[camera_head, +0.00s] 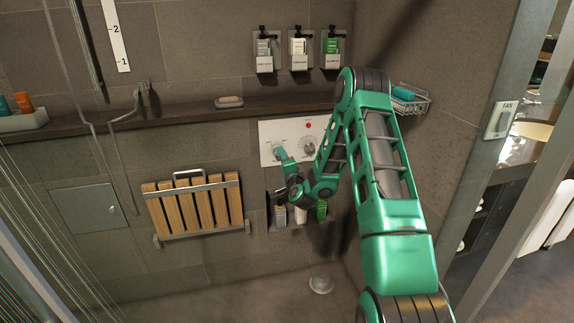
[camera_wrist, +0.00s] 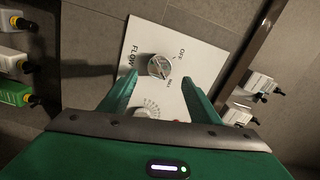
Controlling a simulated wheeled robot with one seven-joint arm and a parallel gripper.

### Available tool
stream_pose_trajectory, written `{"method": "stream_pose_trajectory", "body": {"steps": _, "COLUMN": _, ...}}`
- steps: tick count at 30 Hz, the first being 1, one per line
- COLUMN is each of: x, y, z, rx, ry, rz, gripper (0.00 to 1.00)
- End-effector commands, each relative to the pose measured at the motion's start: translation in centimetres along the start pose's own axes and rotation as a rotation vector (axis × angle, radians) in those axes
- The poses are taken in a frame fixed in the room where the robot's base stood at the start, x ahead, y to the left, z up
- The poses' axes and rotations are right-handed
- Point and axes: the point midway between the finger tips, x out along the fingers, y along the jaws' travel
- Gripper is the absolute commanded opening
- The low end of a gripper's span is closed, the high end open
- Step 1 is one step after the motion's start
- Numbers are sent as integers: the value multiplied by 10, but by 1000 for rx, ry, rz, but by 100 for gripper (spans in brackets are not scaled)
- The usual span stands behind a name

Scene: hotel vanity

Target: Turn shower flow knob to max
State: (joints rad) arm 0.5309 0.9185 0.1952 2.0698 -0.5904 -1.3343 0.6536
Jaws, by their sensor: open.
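The white shower panel (camera_head: 268,128) is on the tiled wall, partly hidden by my arm. In the wrist view, the round silver flow knob (camera_wrist: 159,66) is on the panel (camera_wrist: 205,60), beside the "FLOW" lettering, with small "OFF" and "MAX" labels nearby. The pointer setting is too small to read surely. My gripper (camera_wrist: 160,80) is open, its two green fingers on either side of the line to the knob; contact cannot be told. In the head view, my gripper (camera_head: 280,153) is at the panel's left part and hides most of the flow knob.
A second dial (camera_head: 308,146) and a red button (camera_head: 308,125) are right of my gripper. A dark ledge (camera_head: 190,113) runs above the panel. Bottles (camera_head: 281,215) stand in a niche below; dispensers (camera_head: 299,52) hang above. A folded wooden seat (camera_head: 195,205) is at left.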

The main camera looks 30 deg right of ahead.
Motion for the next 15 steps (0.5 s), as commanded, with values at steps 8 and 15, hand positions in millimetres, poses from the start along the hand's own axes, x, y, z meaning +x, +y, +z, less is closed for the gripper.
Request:
{"method": "stream_pose_trajectory", "body": {"steps": 8, "x": -18, "y": 1, "z": 2, "rx": -2, "ry": -5, "rz": 0, "gripper": 57}}
{"method": "stream_pose_trajectory", "body": {"steps": 15, "x": -31, "y": 3, "z": 1, "rx": -1, "ry": -3, "rz": 4, "gripper": 57}}
